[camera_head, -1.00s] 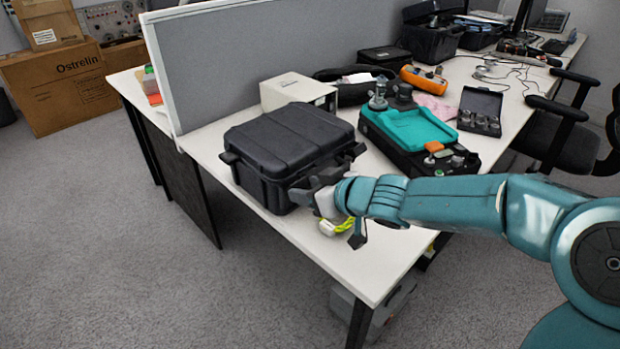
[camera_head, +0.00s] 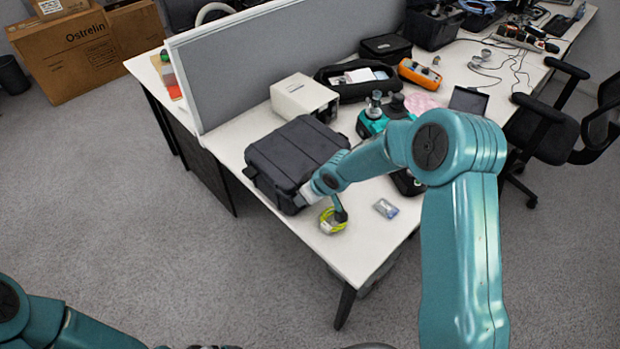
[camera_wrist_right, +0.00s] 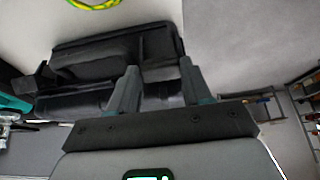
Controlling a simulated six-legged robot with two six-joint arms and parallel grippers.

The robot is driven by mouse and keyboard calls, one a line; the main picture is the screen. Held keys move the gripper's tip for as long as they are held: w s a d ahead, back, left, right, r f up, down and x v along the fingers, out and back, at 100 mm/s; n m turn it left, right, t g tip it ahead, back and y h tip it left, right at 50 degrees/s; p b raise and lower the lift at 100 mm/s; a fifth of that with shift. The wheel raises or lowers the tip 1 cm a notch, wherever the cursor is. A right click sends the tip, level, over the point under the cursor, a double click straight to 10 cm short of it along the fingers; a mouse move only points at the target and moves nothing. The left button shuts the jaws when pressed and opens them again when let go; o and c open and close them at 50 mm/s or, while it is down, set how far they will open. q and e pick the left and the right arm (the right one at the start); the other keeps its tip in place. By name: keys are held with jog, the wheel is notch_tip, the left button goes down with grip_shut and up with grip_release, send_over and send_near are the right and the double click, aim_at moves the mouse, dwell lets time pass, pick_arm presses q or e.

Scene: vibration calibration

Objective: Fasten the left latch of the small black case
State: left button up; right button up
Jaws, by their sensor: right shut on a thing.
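The small black case (camera_head: 292,152) stands closed on the near end of the white table. It also shows in the right wrist view (camera_wrist_right: 85,55), close behind the fingers. My right gripper (camera_head: 304,193) is at the case's near front corner. In the right wrist view its two fingers (camera_wrist_right: 158,82) stand apart against the case front, with a dark part of the case between them. The gripper hides part of the case front, and I cannot make out the left latch clearly. Part of my left arm shows at the lower left, but its gripper is out of view.
A coiled yellow-green cable (camera_head: 333,221) lies near the gripper, close to the table edge (camera_head: 300,247). A small grey-blue packet (camera_head: 385,208) lies to the right. A white box (camera_head: 304,97) stands behind the case. My right arm partly hides a teal-topped device (camera_head: 372,122).

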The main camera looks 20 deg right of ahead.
jog(key=p, duration=0.1)
jog(key=g+p, duration=0.1)
jog(key=shift+w+a+r+p, duration=0.15)
jog(key=shift+w+r+p, duration=0.15)
jog(key=shift+w+r, duration=0.1)
pick_arm(q)
jog(key=shift+r+p, duration=0.6)
jog(key=shift+r, duration=2)
pick_arm(e)
jog(key=shift+w+a+g+h, duration=0.1)
jog(key=shift+w+g+h, duration=0.15)
jog(key=shift+g, duration=0.25)
jog(key=shift+w+g+h, duration=0.1)
jog(key=shift+g+h, duration=0.15)
jog(key=shift+g, duration=0.25)
jog(key=o, duration=1.1)
jog(key=shift+c, duration=0.2)
pick_arm(q)
notch_tip(320, 180, down, 3)
jog(key=b, duration=0.3)
jog(key=shift+f, duration=0.1)
pick_arm(e)
jog(key=v, duration=1.6)
jog(key=shift+w, duration=0.15)
